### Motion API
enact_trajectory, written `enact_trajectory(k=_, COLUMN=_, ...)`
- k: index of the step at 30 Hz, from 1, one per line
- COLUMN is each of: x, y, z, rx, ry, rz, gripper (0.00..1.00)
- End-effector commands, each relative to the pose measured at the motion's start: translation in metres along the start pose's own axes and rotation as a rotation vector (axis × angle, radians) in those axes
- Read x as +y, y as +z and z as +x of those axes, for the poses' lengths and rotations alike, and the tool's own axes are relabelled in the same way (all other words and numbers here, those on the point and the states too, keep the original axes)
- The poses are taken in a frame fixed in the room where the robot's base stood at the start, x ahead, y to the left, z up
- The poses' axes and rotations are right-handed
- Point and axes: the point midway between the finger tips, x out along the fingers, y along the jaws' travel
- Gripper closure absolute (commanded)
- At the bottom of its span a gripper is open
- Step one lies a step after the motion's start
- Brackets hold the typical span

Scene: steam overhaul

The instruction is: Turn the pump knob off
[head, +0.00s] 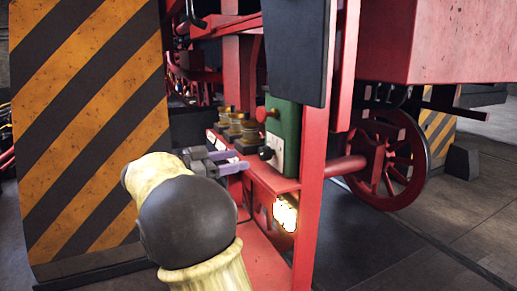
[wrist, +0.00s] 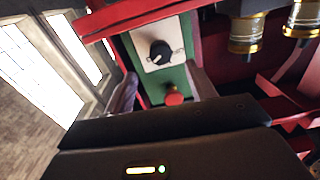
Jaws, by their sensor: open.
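The black pump knob (wrist: 160,53) sits on a white plate on a green box (wrist: 184,30) in the wrist view. Its pointer mark is too small to read. In the head view the knob (head: 266,153) sticks out from the lower part of the green box (head: 286,122). A red button (wrist: 173,96) is on the same face. My gripper (head: 242,160) is open and empty, its fingers pointing at the knob with a small gap. In the wrist view the fingers of my gripper (wrist: 163,78) stand either side of the panel, short of the knob.
Several brass-topped fittings (head: 238,124) stand beside the green box. A red upright post (head: 322,150) and a dark panel (head: 296,50) are close on the right. A striped barrier (head: 90,130) stands at left. A glowing lamp (head: 285,213) is below.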

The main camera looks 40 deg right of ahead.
Motion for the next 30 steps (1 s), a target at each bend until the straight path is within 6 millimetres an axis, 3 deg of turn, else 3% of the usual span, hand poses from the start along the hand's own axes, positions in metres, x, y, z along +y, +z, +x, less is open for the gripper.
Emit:
enact_trajectory(k=6, x=0.001, y=-0.004, z=0.040, rx=0.001, ry=0.004, rz=-0.003, gripper=0.44)
enact_trajectory(k=12, x=0.000, y=-0.003, z=0.067, rx=0.001, ry=0.002, rz=-0.002, gripper=0.44)
enact_trajectory(k=23, x=0.000, y=0.000, z=0.074, rx=0.000, ry=0.000, rz=0.000, gripper=0.44)
enact_trajectory(k=30, x=0.000, y=0.000, z=0.073, rx=0.000, ry=0.000, rz=0.000, gripper=0.87)
